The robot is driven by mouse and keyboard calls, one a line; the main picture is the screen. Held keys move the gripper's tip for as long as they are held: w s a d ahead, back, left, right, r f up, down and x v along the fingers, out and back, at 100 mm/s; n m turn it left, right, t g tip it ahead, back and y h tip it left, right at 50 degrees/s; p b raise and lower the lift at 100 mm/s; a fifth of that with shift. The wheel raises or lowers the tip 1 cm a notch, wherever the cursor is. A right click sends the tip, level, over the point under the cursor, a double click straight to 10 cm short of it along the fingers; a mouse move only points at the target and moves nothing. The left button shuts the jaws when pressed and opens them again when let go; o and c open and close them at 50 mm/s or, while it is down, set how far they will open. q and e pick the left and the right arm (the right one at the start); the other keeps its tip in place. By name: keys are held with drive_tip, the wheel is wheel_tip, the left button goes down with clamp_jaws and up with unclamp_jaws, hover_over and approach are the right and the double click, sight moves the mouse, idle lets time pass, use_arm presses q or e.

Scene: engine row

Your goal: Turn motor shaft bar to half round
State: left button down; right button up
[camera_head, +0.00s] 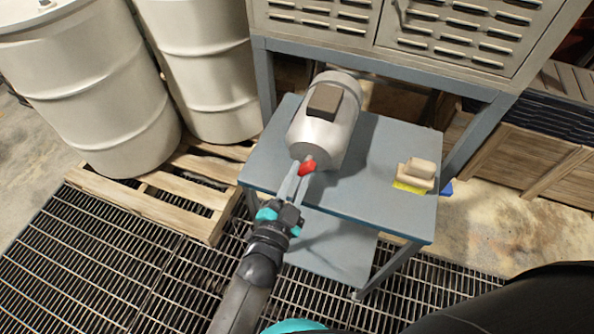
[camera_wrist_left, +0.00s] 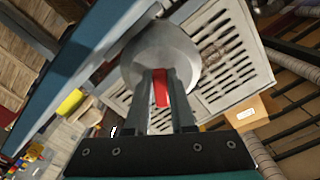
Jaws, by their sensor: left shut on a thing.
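The motor (camera_head: 323,122) is a grey cylinder with a dark box on top, lying on the blue-grey table (camera_head: 385,205). Its round end face (camera_wrist_left: 158,52) fills the upper middle of the left wrist view. A red shaft bar (camera_head: 307,168) sits at the motor's near end. It also shows in the left wrist view (camera_wrist_left: 160,88), upright between the fingers. My left gripper (camera_head: 299,176) is shut on the red bar; its fingers (camera_wrist_left: 161,85) partly hide the bar and the shaft behind it. My right gripper is not in view.
A beige block on a yellow base (camera_head: 415,176) stands at the table's right side. White drums (camera_head: 95,90) stand on a wooden pallet (camera_head: 150,205) at left. A vented metal cabinet (camera_head: 440,30) rises behind the table. Floor grating lies in front.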

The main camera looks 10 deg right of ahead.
use_arm(q)
drive_tip(key=n, duration=0.3)
drive_tip(key=shift+s+d+f+n+p, duration=0.1)
drive_tip(key=shift+d+n+p, duration=0.1)
drive_tip(key=shift+n+p, duration=0.15)
drive_tip(key=shift+s+d+n, duration=0.15)
drive_tip(key=shift+n, duration=1.4)
drive_tip(key=c, duration=0.8)
unclamp_jaws()
drive_tip(key=shift+o, duration=0.2)
drive_tip(key=p+v, duration=0.1)
drive_tip(key=v, duration=1.4)
